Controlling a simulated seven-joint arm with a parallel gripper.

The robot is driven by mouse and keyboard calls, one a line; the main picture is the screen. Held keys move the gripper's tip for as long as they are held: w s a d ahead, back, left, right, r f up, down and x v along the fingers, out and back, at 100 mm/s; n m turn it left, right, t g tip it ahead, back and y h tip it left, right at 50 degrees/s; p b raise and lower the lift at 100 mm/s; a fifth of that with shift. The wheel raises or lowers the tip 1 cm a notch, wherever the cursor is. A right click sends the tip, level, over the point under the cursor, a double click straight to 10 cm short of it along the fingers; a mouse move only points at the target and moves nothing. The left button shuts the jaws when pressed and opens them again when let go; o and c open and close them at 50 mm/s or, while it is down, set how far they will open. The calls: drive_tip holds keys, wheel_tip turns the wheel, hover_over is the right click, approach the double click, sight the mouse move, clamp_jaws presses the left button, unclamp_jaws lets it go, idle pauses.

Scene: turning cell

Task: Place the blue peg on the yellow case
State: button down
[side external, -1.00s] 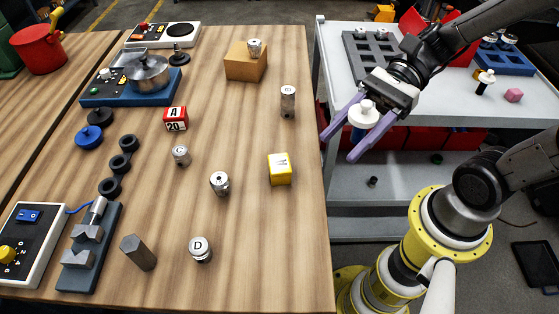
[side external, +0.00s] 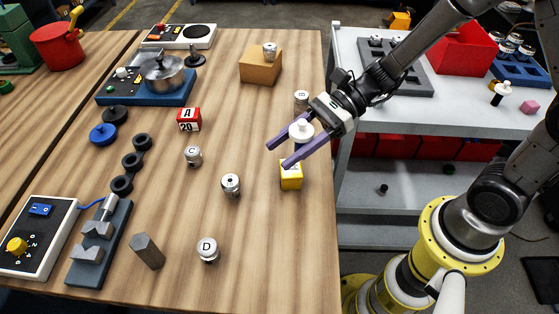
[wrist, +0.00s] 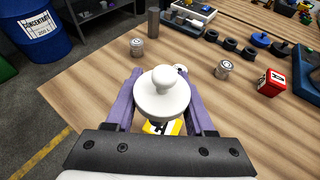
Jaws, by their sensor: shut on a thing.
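My gripper (side external: 279,154) is shut on a peg with a white, knobbed top (side external: 300,130), held above the table near its right edge. In the wrist view the round white top (wrist: 162,95) sits between the two purple fingers and hides the peg's lower body, so I cannot make out its blue part now. The yellow case (side external: 291,178) stands on the table just below the gripper, its upper part partly covered by a finger. In the wrist view a strip of the yellow case (wrist: 174,128) shows under the peg, which appears apart from it.
A metal cylinder (side external: 301,97) stands close behind the gripper. Several lettered metal cylinders, such as C (side external: 193,155) and D (side external: 208,250), stand to the left. A wooden block (side external: 260,68) is farther back. Bare wood (side external: 275,235) lies in front of the case.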

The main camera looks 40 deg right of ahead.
drive_tip(key=shift+w+a+f, duration=0.15)
drive_tip(key=shift+w+f, duration=0.1)
drive_tip(key=shift+f, duration=0.55)
drive_tip(key=shift+w+a+f, duration=0.15)
drive_tip(key=shift+w+f, duration=0.1)
drive_tip(key=shift+f, duration=0.6)
drive_tip(key=shift+w+a+f, duration=0.15)
drive_tip(key=shift+w+f, duration=0.1)
drive_tip(key=shift+f, duration=0.55)
drive_tip(key=shift+f, duration=0.15)
drive_tip(key=shift+c, duration=1.3)
unclamp_jaws()
